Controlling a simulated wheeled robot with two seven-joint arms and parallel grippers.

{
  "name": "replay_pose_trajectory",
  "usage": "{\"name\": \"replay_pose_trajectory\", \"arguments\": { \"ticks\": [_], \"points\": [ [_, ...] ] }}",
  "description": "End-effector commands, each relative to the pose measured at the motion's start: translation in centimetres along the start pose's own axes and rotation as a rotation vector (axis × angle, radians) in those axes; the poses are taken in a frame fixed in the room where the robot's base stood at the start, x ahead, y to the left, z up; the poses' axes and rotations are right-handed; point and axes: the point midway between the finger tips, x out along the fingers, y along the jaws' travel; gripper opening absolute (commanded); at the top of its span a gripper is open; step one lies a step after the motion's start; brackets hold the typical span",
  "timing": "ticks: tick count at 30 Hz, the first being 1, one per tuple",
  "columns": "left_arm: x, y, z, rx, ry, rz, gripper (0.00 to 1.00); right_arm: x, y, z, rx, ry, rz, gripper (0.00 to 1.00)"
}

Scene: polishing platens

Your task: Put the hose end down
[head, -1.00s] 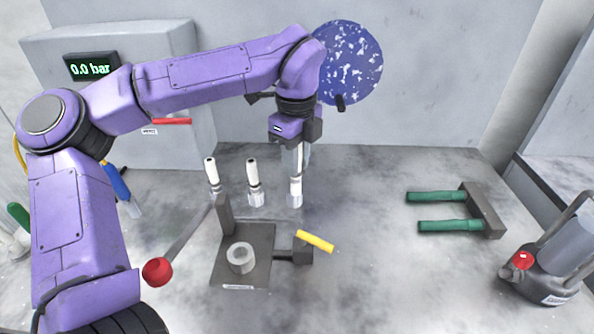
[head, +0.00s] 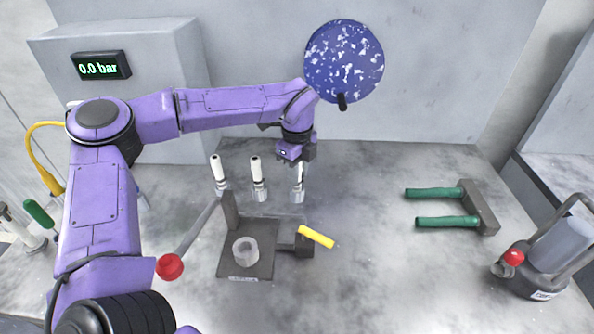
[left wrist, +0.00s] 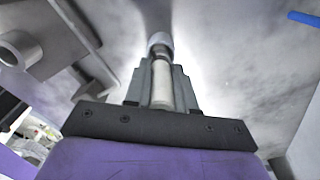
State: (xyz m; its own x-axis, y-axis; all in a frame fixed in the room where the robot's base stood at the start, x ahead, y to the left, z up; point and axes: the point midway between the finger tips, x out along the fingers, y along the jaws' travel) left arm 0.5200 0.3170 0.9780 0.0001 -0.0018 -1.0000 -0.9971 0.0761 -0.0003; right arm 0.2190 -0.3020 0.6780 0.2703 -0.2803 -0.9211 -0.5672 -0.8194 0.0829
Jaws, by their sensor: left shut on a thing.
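My left gripper (head: 300,168) is over the rightmost of three upright white sticks with grey bases. It is shut on this white stick (head: 298,194), whose lower part and base stay in view near the bench top. In the left wrist view the stick (left wrist: 162,82) lies between the fingers, with a pale round end beyond them. I see no hose running from it. A yellow hose (head: 42,124) with a yellow fitting hangs at the far left, apart from the gripper. My right gripper is not in view.
Two white sticks (head: 219,174) (head: 258,178) stand left of the held one. In front is a dark fixture (head: 262,265) with a grey ring and yellow handle. A red-knobbed lever (head: 170,266) is left of it. A green-handled tool (head: 480,208) lies right; the middle-right bench is clear.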

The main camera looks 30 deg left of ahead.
Motion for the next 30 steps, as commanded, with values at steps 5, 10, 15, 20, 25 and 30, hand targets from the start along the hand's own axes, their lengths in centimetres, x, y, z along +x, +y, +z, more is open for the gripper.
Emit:
{"name": "replay_pose_trajectory", "arguments": {
  "ticks": [5, 10, 15, 20, 25, 30],
  "points": [
    [0.2, 0.0, 0.0, 0.0, 0.0, 0.0, 0.5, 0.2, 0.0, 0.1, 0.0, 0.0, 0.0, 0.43],
    [0.2, 0.0, 0.0, 0.0, 0.0, 0.0, 0.5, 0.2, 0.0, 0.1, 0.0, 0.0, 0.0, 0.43],
    [-0.6, 0.0, 0.0, 0.0, 0.0, -0.001, 0.5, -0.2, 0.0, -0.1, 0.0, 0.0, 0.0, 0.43],
    [-3.9, -0.1, 0.0, 0.0, -0.002, -0.006, 0.5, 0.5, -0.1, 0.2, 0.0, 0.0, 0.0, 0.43],
    [-8.3, -0.1, 0.0, 0.0, -0.003, -0.005, 0.5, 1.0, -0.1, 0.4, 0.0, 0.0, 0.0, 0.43],
    [-11.3, -0.1, -0.1, 0.001, -0.002, -0.002, 0.5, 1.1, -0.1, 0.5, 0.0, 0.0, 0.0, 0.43]
  ]
}}
